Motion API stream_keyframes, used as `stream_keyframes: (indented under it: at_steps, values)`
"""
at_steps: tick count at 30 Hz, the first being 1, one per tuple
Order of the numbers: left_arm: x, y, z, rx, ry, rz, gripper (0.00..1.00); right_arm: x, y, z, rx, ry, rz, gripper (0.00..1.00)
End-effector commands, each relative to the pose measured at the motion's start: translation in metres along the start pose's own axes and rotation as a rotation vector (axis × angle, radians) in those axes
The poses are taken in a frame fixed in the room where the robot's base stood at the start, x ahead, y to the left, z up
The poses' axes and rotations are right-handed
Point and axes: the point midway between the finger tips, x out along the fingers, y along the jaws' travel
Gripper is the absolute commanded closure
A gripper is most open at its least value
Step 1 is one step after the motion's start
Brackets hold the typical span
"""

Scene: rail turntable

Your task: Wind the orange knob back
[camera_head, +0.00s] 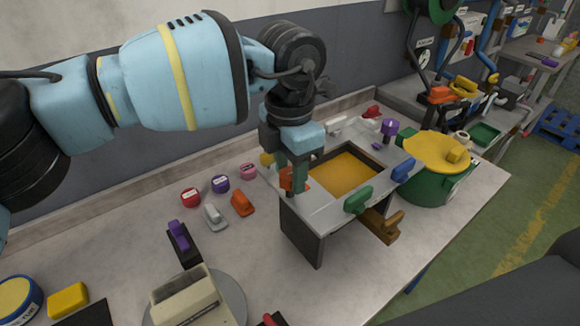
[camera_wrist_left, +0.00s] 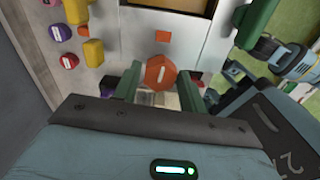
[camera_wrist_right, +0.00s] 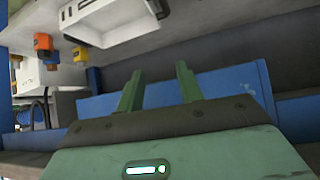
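The orange knob (camera_head: 286,178) sits on the near left part of the raised grey panel (camera_head: 325,197), partly hidden by my left gripper (camera_head: 298,184). In the left wrist view the knob (camera_wrist_left: 160,73) is a faceted orange disc with a pale mark. It lies between the tips of the two green fingers of my left gripper (camera_wrist_left: 160,72), with a narrow gap showing on each side. The left gripper is open. My right gripper (camera_wrist_right: 158,78) shows only in its own wrist view, open and empty, away from the panel.
The panel has a yellow recessed window (camera_head: 347,174), a green handle (camera_head: 358,199) and a blue handle (camera_head: 403,169). Red, purple and pink round knobs and an orange lever (camera_head: 243,203) stand to the left. A green drum (camera_head: 425,190) with a yellow lid stands to the right.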

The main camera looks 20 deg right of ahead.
Motion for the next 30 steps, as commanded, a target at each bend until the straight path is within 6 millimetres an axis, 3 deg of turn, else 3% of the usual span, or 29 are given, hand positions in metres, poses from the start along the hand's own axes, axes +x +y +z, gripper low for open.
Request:
stream_keyframes:
  at_steps: [3, 14, 24, 30]
  values:
    - [0.000, 0.000, 0.000, 0.000, 0.000, 0.000, 0.45, 0.000, 0.000, 0.000, 0.001, 0.000, 0.000, 0.64]
    - [-0.006, 0.000, 0.000, 0.000, -0.001, 0.000, 0.45, 0.000, -0.001, 0.002, 0.001, -0.003, -0.001, 0.64]
    - [-0.056, 0.001, 0.000, 0.000, -0.001, -0.001, 0.45, 0.000, -0.003, 0.013, 0.007, -0.026, -0.005, 0.64]
    - [-0.075, 0.000, 0.000, 0.001, 0.000, 0.000, 0.45, 0.000, -0.004, 0.014, 0.009, -0.029, -0.006, 0.64]
